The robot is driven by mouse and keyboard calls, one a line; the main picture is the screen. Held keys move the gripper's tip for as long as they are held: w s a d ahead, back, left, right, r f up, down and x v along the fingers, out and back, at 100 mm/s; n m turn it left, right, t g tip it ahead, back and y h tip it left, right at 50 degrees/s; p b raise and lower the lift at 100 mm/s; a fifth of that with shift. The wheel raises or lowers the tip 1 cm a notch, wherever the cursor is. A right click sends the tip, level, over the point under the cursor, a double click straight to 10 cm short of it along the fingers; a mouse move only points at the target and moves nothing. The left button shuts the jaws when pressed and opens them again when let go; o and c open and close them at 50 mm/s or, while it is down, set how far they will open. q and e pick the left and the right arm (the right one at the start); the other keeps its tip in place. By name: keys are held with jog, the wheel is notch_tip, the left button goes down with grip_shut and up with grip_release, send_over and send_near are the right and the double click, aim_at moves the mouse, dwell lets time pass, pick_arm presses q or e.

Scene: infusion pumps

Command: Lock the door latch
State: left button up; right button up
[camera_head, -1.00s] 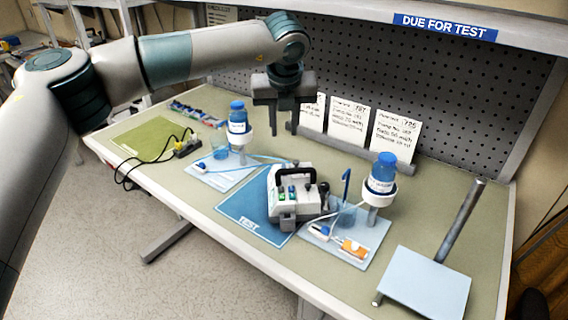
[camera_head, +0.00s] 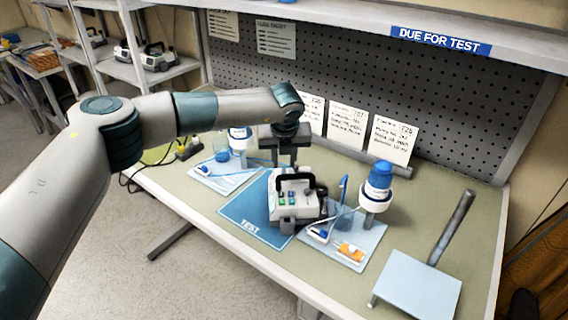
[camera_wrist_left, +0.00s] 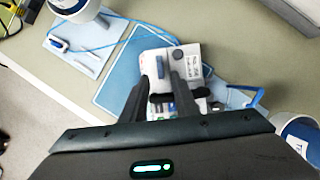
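The infusion pump (camera_head: 300,207) is a white box with a dark carry handle (camera_head: 308,181) and colored front keys, standing on the blue TEST mat (camera_head: 240,210). In the left wrist view the pump (camera_wrist_left: 190,62) lies below my fingers. A small blue lever-like part (camera_wrist_left: 159,67) shows on its top; I cannot tell whether it is the door latch or how that latch is set. My left gripper (camera_head: 283,160) points down over the rear of the pump. Its fingers (camera_wrist_left: 160,75) are apart with nothing gripped; contact with the pump is unclear. My right gripper is not in view.
A blue-capped bottle on a stand (camera_head: 377,188) is right of the pump, another (camera_head: 240,138) left. Thin tubing runs near the pump. A light plate with a grey post (camera_head: 420,285) stands at the front right. Cards (camera_head: 347,125) lean at the back.

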aim_at(284, 171)
pick_arm(q)
jog(key=shift+p+x, duration=0.65)
jog(key=shift+x, duration=1.85)
grip_shut()
